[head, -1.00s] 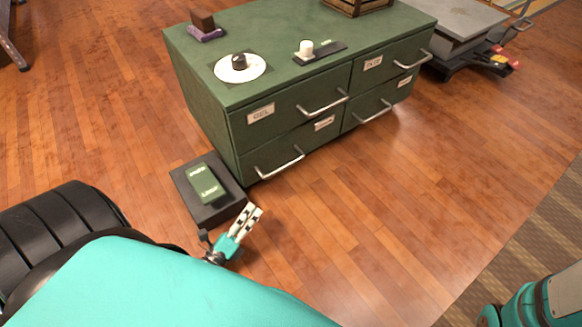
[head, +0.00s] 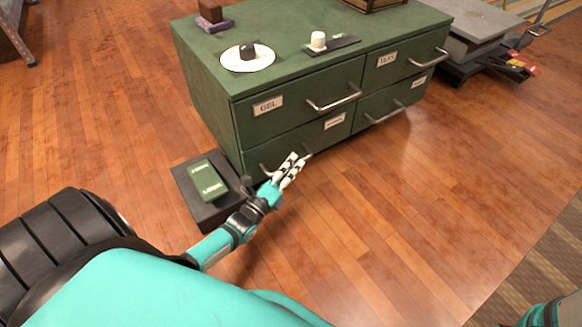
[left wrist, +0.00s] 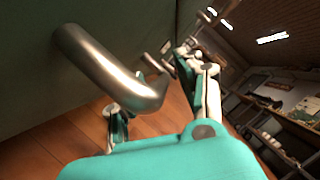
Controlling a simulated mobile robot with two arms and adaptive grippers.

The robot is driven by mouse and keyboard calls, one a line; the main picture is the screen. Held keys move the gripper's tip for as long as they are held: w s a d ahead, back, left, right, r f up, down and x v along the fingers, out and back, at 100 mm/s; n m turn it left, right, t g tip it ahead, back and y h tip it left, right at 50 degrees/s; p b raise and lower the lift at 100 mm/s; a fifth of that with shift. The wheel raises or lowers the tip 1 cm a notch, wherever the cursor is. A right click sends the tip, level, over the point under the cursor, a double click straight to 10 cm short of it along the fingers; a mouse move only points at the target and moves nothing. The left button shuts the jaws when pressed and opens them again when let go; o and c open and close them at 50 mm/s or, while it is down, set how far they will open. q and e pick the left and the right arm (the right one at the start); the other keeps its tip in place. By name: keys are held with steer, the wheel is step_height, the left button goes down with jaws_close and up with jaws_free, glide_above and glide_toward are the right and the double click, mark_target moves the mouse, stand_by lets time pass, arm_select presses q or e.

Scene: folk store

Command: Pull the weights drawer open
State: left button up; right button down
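The green cabinet (head: 215,120) has several drawers with metal bar handles and paper labels. The upper left one reads "GEL"; the lower left drawer's label (head: 335,121) is too small to read surely, so I cannot confirm which is the weights drawer. The lower left drawer looks closed. My left gripper (head: 294,162) is at that drawer's handle and hides its middle. In the left wrist view, the metal handle (left wrist: 108,70) is close, and the fingers (left wrist: 160,105) stand apart around its end region. Contact is unclear. My right gripper is out of view.
A dark low box with a green block (head: 208,180) stands on the floor left of my left gripper, close to my forearm. A white disc (head: 235,62) and small items sit on the cabinet top. A grey platform scale (head: 485,22) stands behind right. Floor in front is clear.

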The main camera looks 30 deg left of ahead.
arm_select(q)
steer(key=shift+w, duration=0.15)
jaws_close()
stand_by(0.4)
